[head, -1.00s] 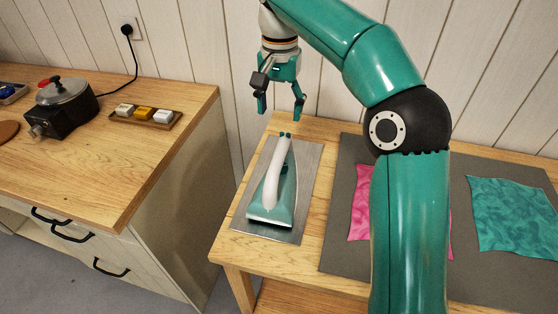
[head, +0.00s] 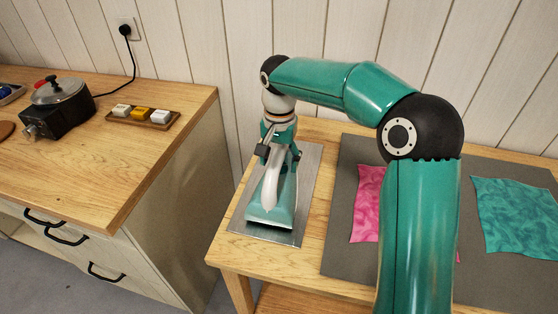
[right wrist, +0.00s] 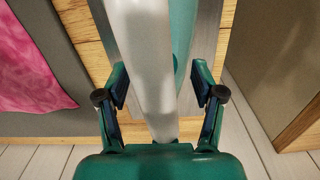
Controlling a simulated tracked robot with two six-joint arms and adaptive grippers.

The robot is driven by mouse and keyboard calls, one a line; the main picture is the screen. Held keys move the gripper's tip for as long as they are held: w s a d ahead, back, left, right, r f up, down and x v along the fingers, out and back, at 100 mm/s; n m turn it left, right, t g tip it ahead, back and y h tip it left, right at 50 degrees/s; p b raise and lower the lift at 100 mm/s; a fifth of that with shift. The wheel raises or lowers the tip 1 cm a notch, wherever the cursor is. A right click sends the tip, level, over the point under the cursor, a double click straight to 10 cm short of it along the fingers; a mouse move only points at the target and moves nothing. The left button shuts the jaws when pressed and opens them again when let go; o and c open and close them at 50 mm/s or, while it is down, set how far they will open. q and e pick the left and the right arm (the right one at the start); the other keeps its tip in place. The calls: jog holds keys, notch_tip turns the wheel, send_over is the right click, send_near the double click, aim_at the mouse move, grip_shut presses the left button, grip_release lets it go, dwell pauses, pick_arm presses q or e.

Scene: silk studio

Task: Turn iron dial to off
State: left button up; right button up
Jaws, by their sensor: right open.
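The iron (head: 272,200) has a teal body and a white handle. It rests on a grey metal plate (head: 304,180) at the left end of the wooden table. My right gripper (head: 279,158) is lowered over the far end of the iron. In the right wrist view, its open fingers (right wrist: 162,88) stand on either side of the white handle (right wrist: 145,60), with a gap showing on both sides. I cannot make out the dial; the gripper may hide it. My left gripper is not in view.
A grey mat (head: 344,200) with pink cloth (head: 367,200) and teal cloth (head: 515,215) covers the table's right part. The left counter (head: 110,165) holds a black pot heater (head: 60,110) and a wooden tray of small blocks (head: 142,121). A wall stands close behind.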

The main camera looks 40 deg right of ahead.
jog(key=shift+f, duration=0.1)
jog(key=c, duration=1.2)
dwell(0.5)
jog(key=o, duration=1.2)
notch_tip(320, 180, up, 12)
jog(key=shift+f, duration=0.1)
jog(key=shift+s, duration=0.1)
jog(key=shift+c, duration=0.2)
